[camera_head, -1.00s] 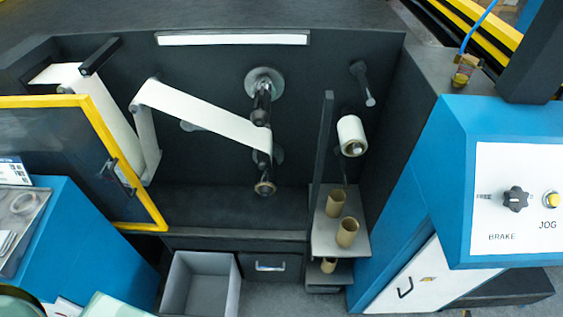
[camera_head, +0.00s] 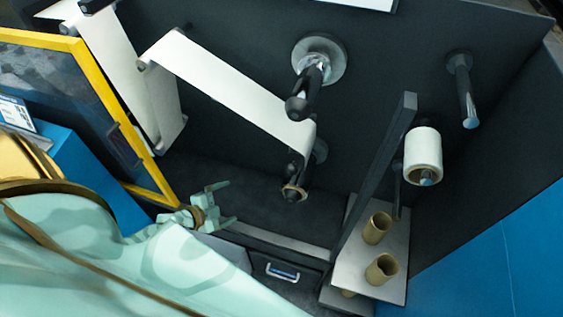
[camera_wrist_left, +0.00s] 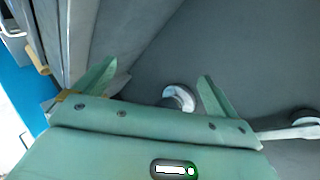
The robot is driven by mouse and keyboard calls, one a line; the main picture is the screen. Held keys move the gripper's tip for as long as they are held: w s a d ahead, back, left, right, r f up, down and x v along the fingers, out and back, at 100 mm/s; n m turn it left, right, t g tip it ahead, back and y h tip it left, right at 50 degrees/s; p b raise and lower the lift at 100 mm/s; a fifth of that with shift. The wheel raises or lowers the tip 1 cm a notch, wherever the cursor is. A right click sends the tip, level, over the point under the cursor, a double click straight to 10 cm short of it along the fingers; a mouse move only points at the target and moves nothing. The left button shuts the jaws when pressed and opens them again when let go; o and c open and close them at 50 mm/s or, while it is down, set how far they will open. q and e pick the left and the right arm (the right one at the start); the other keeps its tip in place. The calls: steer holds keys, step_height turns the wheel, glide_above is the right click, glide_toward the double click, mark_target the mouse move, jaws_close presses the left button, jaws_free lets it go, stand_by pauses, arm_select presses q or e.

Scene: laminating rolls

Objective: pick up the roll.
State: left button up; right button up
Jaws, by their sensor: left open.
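The white roll (camera_head: 423,150) sits on a peg on the dark back panel, at the right of the head view. Its hollow end and the peg tip face me. My left gripper (camera_head: 231,203) is open and empty at the lower middle left, well to the left of the roll and lower in the picture. In the left wrist view its two green fingers (camera_wrist_left: 159,70) are spread apart. A shiny round fitting (camera_wrist_left: 180,97) shows beyond them, and I cannot tell which part it is. My right gripper is out of view.
A dark upright plate (camera_head: 378,170) stands between my left gripper and the roll. Brown cardboard cores (camera_head: 377,228) stand on a shelf (camera_head: 397,285) below the roll. A white web (camera_head: 220,85) runs to a spindle with a brown core (camera_head: 294,193). A yellow-framed door (camera_head: 110,95) is at left.

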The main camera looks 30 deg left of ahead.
arm_select(q)
steer(key=w+r+m+t+h+b, duration=0.1)
steer(key=w+r+m+h+b, duration=0.3)
steer(key=w+r+m, duration=0.15)
steer(key=m+g+h+b, duration=0.55)
steer(key=m+b, duration=0.25)
steer(key=m, duration=0.5)
glide_toward(297, 176)
steer(key=w+d+f, duration=0.3)
steer(key=w+f, duration=0.1)
steer(key=f, duration=0.2)
steer(key=shift+n+t+h, duration=0.25)
steer(key=x, duration=0.5)
steer(key=shift+w+a+b, duration=0.1)
steer(key=shift+w+b, duration=0.25)
steer(key=shift+b, duration=0.05)
steer(key=c, duration=1.3)
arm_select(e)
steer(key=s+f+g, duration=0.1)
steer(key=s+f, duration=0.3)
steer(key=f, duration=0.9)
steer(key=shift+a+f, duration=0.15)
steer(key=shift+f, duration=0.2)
